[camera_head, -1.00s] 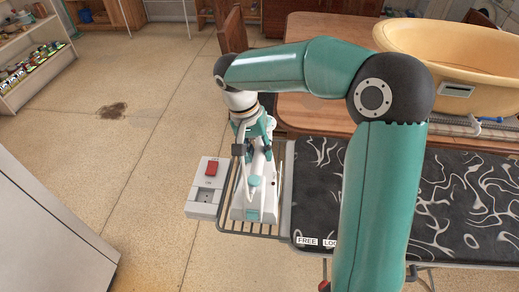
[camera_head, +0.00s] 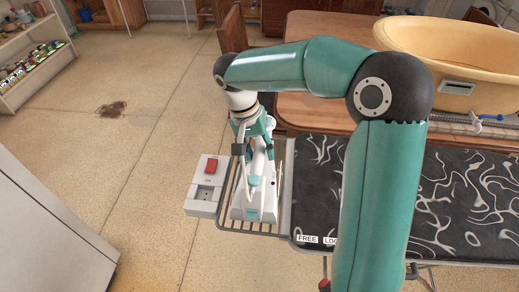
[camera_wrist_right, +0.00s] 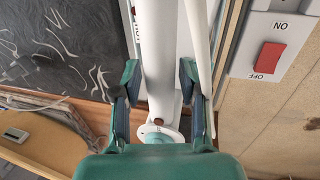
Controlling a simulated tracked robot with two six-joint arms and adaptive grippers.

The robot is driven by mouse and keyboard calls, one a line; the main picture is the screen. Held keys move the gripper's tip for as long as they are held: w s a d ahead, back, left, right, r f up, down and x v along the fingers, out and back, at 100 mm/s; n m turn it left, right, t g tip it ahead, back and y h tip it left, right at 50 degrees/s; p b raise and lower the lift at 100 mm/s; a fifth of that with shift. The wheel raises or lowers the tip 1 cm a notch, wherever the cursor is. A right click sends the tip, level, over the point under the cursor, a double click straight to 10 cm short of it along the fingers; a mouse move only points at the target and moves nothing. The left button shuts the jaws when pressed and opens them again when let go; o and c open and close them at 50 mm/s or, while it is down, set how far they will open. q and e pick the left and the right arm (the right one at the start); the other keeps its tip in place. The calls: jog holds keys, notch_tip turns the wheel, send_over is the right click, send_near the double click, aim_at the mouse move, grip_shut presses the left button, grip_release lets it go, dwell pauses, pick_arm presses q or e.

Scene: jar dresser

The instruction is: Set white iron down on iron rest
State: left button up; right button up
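The white iron (camera_head: 254,205) with teal parts is at the left end of the ironing board, over the wire iron rest (camera_head: 232,224). It looks flat and level on the rest's bars; its underside is hidden. My right gripper (camera_head: 254,150) is around the iron's handle from above. In the right wrist view the white handle (camera_wrist_right: 160,65) runs between the two teal fingers of the right gripper (camera_wrist_right: 160,90). The fingers stand apart on both sides of it, with narrow gaps showing. My left gripper is out of view.
A grey socket box with a red switch (camera_head: 211,165) sits left of the rest. The dark patterned ironing board (camera_head: 450,200) extends right. A wooden table (camera_head: 310,25) and a yellow tub (camera_head: 460,60) stand behind. The floor at left is open.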

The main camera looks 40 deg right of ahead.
aim_at(249, 166)
jog(key=shift+o, duration=0.8)
jog(key=shift+f, duration=0.1)
jog(key=v, duration=1.2)
